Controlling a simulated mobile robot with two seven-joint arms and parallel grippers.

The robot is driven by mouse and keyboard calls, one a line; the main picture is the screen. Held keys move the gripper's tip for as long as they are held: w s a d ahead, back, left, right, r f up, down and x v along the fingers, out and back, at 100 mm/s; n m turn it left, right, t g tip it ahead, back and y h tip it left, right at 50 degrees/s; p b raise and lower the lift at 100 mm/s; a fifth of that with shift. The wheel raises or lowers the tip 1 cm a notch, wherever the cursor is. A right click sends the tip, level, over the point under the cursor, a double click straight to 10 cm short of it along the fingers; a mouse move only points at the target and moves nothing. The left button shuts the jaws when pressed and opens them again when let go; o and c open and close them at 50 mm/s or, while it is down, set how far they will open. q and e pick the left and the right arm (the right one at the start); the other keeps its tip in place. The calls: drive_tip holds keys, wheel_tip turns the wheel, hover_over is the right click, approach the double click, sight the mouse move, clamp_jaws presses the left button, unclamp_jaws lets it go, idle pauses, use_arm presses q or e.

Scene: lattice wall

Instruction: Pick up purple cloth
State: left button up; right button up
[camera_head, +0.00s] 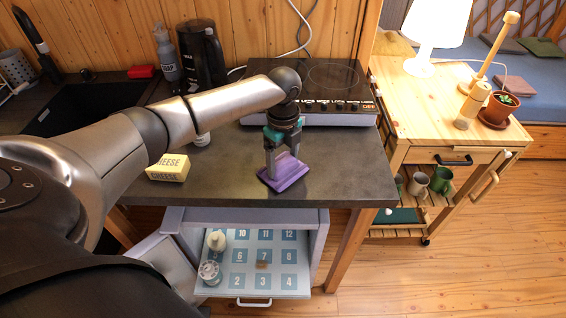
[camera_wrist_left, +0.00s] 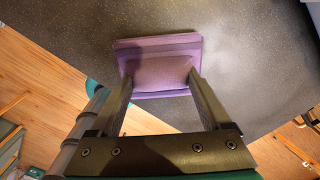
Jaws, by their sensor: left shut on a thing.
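The purple cloth (camera_head: 286,173) is folded and lies near the front edge of the dark countertop (camera_head: 330,152). My left gripper (camera_head: 283,160) points down onto it and is shut on it, with a fold pinched up between the fingers. In the left wrist view the cloth (camera_wrist_left: 158,58) sits between the two fingertips (camera_wrist_left: 160,82), and its flat outer part spreads beyond them. The cloth appears to be still at counter level. My right gripper is not in view.
A yellow cheese box (camera_head: 168,168) stands left of the cloth. A cooktop (camera_head: 310,118) is behind it. Below the counter, an open drawer (camera_head: 256,293) with numbered squares holds small items. A wooden cart (camera_head: 410,110) with a lamp stands to the right.

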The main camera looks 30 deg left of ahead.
sight(283, 161)
use_arm(q)
wheel_tip(283, 161, up, 20)
drive_tip(key=p, duration=0.3)
drive_tip(key=s+d+f+n+b, duration=0.8)
drive_tip(key=s+d+n, duration=0.3)
drive_tip(key=n, duration=0.9)
drive_tip(key=shift+s+d+f+n, duration=0.25)
drive_tip(key=shift+d+f+n, duration=0.2)
drive_tip(key=shift+d, duration=0.15)
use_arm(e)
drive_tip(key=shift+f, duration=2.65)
